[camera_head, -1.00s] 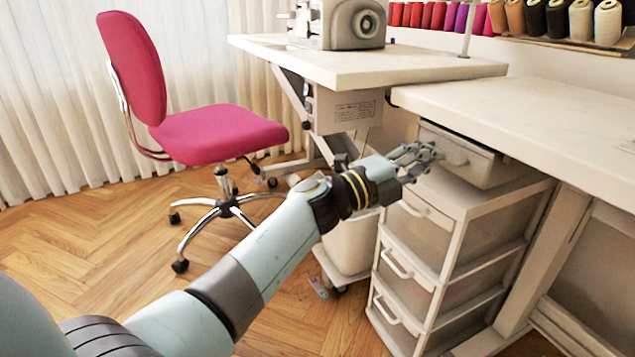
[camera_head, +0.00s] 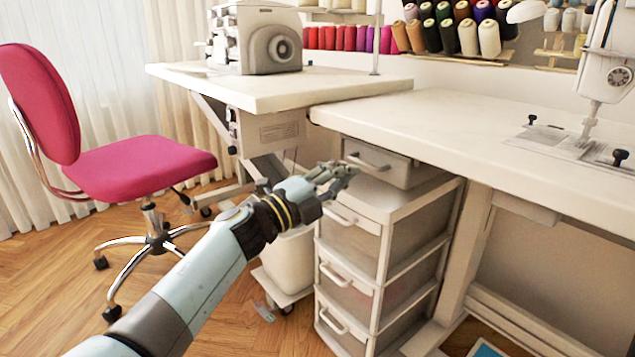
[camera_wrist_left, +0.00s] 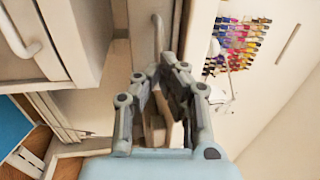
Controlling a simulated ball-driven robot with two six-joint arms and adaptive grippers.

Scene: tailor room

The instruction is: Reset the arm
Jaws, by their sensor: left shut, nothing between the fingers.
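My left arm comes in from the lower left of the head view. Its gripper (camera_head: 335,175) is shut and empty, in front of the small drawer under the table and just above the front of the plastic drawer unit. In the left wrist view the gripper's fingers (camera_wrist_left: 162,72) point away from the camera and come together at their tips, with nothing between them. My right gripper does not show in either view.
A drawer unit (camera_head: 395,210) stands under the white sewing table (camera_head: 440,115). A pink chair (camera_head: 140,165) is at the left on the wooden floor. A sewing machine (camera_head: 603,60) stands at right, an overlock machine (camera_head: 262,42) at the back.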

